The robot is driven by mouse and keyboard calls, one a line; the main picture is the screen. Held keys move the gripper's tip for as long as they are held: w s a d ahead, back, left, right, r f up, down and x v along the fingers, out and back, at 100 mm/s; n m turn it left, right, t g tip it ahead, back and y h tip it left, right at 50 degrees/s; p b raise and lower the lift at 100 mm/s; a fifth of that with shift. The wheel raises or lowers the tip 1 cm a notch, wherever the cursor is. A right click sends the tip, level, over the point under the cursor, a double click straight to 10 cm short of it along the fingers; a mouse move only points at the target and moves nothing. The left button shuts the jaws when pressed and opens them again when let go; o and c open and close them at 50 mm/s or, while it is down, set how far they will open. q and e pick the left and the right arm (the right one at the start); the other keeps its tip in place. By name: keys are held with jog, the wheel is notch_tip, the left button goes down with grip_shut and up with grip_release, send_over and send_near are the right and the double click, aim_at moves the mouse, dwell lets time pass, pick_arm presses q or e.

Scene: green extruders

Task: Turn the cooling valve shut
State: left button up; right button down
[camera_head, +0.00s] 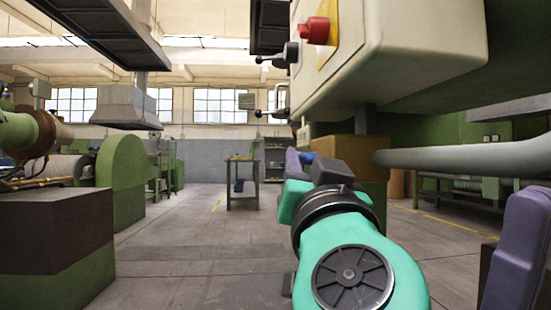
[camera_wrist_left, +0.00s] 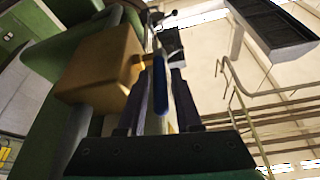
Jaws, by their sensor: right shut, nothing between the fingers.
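The cooling valve's gold-brown block (camera_head: 345,149) sits under the cream control box, and its blue handle (camera_head: 307,158) shows as a small patch. In the left wrist view, the block (camera_wrist_left: 95,65) is at left and the long blue handle (camera_wrist_left: 160,88) stands between my fingers. My left gripper (camera_head: 295,161) is at the handle, with its arm hiding part of the valve. Its fingers are apart on both sides of the handle, with visible gaps. My right gripper (camera_head: 526,245) is partly in view at the right edge, shut and away from the valve.
The cream control box (camera_head: 410,50) with a red button (camera_head: 315,31) overhangs the valve. A grey pipe (camera_head: 460,158) runs to the right. Green machines (camera_head: 120,180) stand at left. A small table (camera_head: 242,172) stands farther back, and the floor between is clear.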

pick_arm(q)
jog(key=x, duration=0.4)
jog(key=shift+w, duration=0.1)
jog(key=shift+c, duration=0.2)
grip_shut()
dwell(1.1)
